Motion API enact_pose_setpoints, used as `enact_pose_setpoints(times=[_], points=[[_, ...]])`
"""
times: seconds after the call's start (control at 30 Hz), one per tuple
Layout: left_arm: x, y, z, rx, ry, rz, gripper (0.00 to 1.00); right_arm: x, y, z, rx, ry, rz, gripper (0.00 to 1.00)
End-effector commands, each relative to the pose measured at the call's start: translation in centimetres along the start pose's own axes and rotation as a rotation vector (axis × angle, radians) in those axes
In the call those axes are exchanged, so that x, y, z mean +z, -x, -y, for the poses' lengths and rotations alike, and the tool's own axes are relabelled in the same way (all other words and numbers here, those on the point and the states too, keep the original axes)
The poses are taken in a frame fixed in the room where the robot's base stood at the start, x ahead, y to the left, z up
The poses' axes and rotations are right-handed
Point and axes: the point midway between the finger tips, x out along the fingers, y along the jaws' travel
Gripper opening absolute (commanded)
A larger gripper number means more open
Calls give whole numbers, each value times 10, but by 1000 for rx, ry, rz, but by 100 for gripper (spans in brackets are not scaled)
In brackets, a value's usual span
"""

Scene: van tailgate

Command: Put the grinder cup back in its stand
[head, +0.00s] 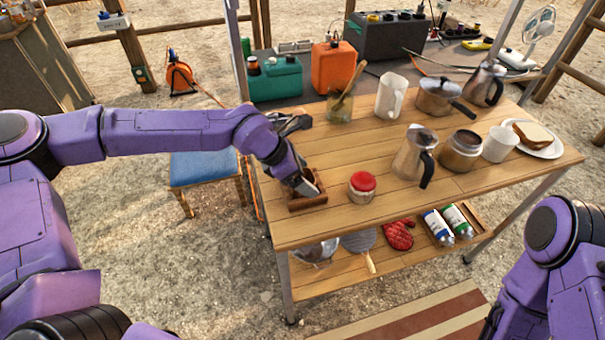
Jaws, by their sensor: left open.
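A small brown wooden stand (309,203) sits near the left front edge of the wooden table. My left gripper (305,187) points down at it from above and behind, with its open jaws right over or in it. The gripper covers part of the stand, so I cannot tell whether anything is between the fingers or whether they touch it. I cannot make out the grinder cup for certain. A round metal container with a dark top (461,151) stands on the right half of the table. Only my right arm shows, at the lower right; its gripper is out of view.
A red-lidded jar (362,187) stands just right of the stand. The front middle is clear.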

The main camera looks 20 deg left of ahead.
Motion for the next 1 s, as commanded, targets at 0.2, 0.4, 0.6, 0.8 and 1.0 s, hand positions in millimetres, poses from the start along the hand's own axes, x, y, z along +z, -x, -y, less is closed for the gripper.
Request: enact_pose_setpoints(times=[0.2, 0.4, 0.6, 0.8, 1.0], points=[[-7, -6, 7, -19, 2, -18, 98, 0, -1, 0, 0, 0, 0, 43], [-6, 15, 5, -14, 5, -14, 98, 0, -1, 0, 0, 0, 0, 43], [-3, 66, 1, -4, 5, -2, 98, 0, 0, 0, 0, 0, 0, 43], [-2, 99, 0, -3, 1, 0, 98, 0, 0, 0, 0, 0, 0, 43], [-2, 106, 0, -3, 1, 0, 98, 0, 0, 0, 0, 0, 0, 43]])
